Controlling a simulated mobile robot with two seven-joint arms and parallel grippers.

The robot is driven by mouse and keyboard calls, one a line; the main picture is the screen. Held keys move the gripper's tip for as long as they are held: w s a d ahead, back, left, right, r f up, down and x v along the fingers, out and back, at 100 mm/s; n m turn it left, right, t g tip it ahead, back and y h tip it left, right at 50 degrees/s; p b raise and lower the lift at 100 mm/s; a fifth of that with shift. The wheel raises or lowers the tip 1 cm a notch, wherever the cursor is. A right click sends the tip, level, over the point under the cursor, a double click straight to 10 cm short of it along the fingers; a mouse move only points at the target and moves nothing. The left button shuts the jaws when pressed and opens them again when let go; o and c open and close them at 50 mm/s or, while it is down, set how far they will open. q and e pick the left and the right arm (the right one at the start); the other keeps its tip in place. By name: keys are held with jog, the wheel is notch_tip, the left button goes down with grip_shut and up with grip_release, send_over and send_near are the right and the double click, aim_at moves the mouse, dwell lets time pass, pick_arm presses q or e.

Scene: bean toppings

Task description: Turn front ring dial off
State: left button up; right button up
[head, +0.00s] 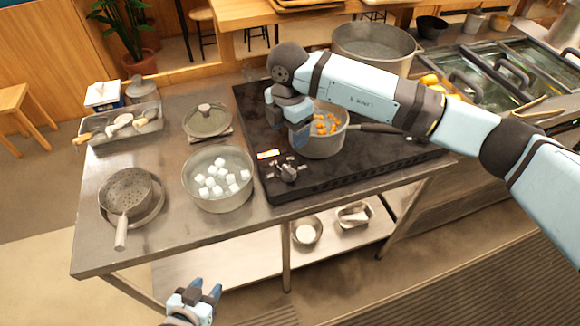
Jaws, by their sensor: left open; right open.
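The black cooktop (340,176) has a dark dial (288,173) near its front left corner. A small lit orange-white display (268,154) sits just behind the dial. A grey saucepan (324,144) with orange pieces stands on the cooktop behind and right of the dial. My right gripper (298,138) points down beside the saucepan's left side, above and behind the dial and apart from it; it is open, with its fingers partly overlapping in view. My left gripper (204,291) is open and empty, low in front of the table.
A pot of white cubes (218,203) stands left of the cooktop. A large pot (376,60) stands behind. My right arm hides part of the cooktop.

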aim_at(289, 169)
notch_tip(289, 169, down, 13)
jog(key=shift+f+p, duration=0.15)
jog(key=shift+p, duration=0.8)
jog(key=c, duration=0.9)
